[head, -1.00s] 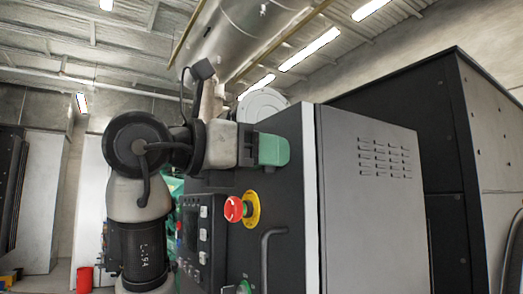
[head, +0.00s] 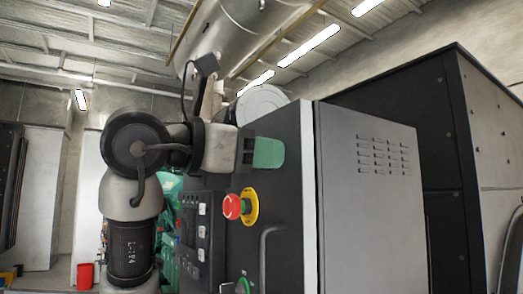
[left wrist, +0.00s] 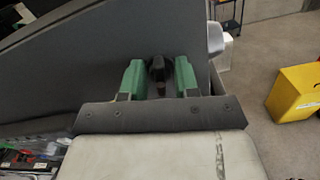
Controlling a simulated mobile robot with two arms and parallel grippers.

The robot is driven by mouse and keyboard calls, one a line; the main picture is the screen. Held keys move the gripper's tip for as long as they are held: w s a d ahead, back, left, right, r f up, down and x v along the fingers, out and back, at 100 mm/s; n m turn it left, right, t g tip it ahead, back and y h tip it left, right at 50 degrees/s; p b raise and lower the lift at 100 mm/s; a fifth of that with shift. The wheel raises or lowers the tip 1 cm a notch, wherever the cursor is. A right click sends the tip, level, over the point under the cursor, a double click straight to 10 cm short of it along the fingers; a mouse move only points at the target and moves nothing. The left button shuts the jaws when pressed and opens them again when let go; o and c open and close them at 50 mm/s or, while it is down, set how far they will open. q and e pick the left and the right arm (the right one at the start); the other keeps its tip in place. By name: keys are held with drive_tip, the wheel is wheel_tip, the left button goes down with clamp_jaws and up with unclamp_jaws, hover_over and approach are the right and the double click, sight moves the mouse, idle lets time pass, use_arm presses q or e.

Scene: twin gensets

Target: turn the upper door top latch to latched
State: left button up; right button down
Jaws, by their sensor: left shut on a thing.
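My left gripper (head: 268,152), with green fingers, is at the upper part of the dark control-panel door (head: 285,190) in the head view. In the left wrist view its two green fingers (left wrist: 160,78) stand on either side of a small black latch handle (left wrist: 157,70), shut on it. The dark door face (left wrist: 90,60) spreads behind them. In the head view the fingers hide the latch, so its angle is hard to tell. My right gripper is in neither view.
Below the gripper, a red emergency stop (head: 234,206) on a yellow collar and a curved door handle (head: 265,255) stick out of the panel. A grey vented side panel (head: 368,210) stands to the right. A yellow box (left wrist: 298,92) stands on the floor in the wrist view.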

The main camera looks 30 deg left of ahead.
use_arm(q)
drive_tip(key=shift+s+d+f+m+p, duration=0.15)
drive_tip(key=shift+m+p, duration=0.55)
drive_tip(key=shift+m, duration=3.2)
drive_tip(key=shift+w+f+m+p, duration=0.1)
drive_tip(key=shift+m+p, duration=0.6)
drive_tip(key=shift+m, duration=3.2)
drive_tip(key=o, duration=0.9)
drive_tip(key=shift+s, duration=0.1)
